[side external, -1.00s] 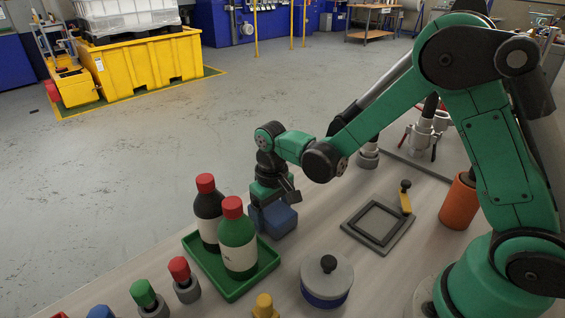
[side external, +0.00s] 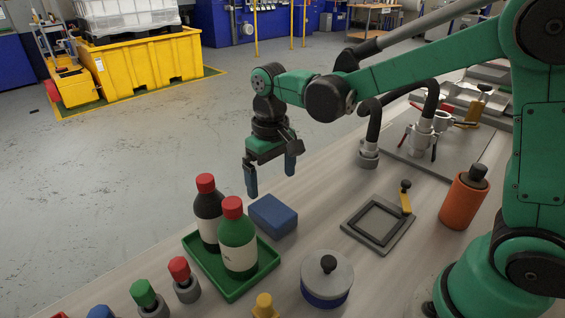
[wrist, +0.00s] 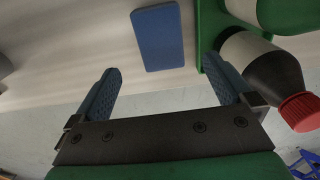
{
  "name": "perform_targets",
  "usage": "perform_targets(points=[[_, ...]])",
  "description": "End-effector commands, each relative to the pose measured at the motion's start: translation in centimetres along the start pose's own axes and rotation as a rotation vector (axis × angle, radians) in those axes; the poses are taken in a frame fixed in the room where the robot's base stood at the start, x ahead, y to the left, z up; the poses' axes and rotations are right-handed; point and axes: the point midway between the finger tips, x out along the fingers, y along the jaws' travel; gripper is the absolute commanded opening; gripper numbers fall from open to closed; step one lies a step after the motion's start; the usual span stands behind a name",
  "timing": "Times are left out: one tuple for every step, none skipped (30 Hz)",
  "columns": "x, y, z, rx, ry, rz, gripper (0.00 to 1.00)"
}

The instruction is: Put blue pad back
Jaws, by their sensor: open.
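The blue pad (side external: 273,214) lies flat on the bench, just behind and to the right of the green tray, in the side view. In the wrist view the blue pad (wrist: 158,38) lies ahead of the fingers, apart from them. My gripper (side external: 271,176) is open and empty above the pad, its two blue fingers spread. In the wrist view my gripper (wrist: 168,88) also shows nothing between its fingers.
A green tray (side external: 232,292) with two red-capped bottles (side external: 238,240) stands close beside the pad. A square grey frame (side external: 378,225), a lidded pot (side external: 327,280) and an orange bottle (side external: 463,198) stand to the right. Bare bench lies between pad and frame.

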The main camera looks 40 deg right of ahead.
Motion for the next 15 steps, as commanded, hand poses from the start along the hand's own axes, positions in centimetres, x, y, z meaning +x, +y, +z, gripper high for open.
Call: perform_targets(points=[[-0.8,0.0,0.0,0.0,0.0,0.0,1.0],[-1.2,0.0,0.0,0.0,0.0,0.0,1.0],[-1.6,0.0,0.0,0.0,0.0,0.0,1.0],[-1.9,0.0,0.0,0.0,0.0,0.0,1.0],[-2.2,0.0,0.0,0.0,0.0,0.0,1.0],[-2.5,0.0,0.0,0.0,0.0,0.0,1.0],[-2.7,0.0,0.0,0.0,0.0,0.0,1.0],[-2.8,0.0,0.0,0.0,0.002,0.0,1.0],[-3.0,0.1,0.1,0.0,0.007,-0.001,1.0],[-3.2,0.1,0.2,0.0,0.015,-0.002,1.0],[-3.4,0.2,0.5,0.001,0.025,-0.003,1.0],[-3.7,0.4,0.8,0.001,0.048,-0.005,1.0],[-3.9,0.6,1.1,0.002,0.069,-0.007,1.0],[-4.2,0.8,1.5,0.003,0.094,-0.009,1.0],[-4.5,1.1,2.1,0.003,0.133,-0.012,1.0]])
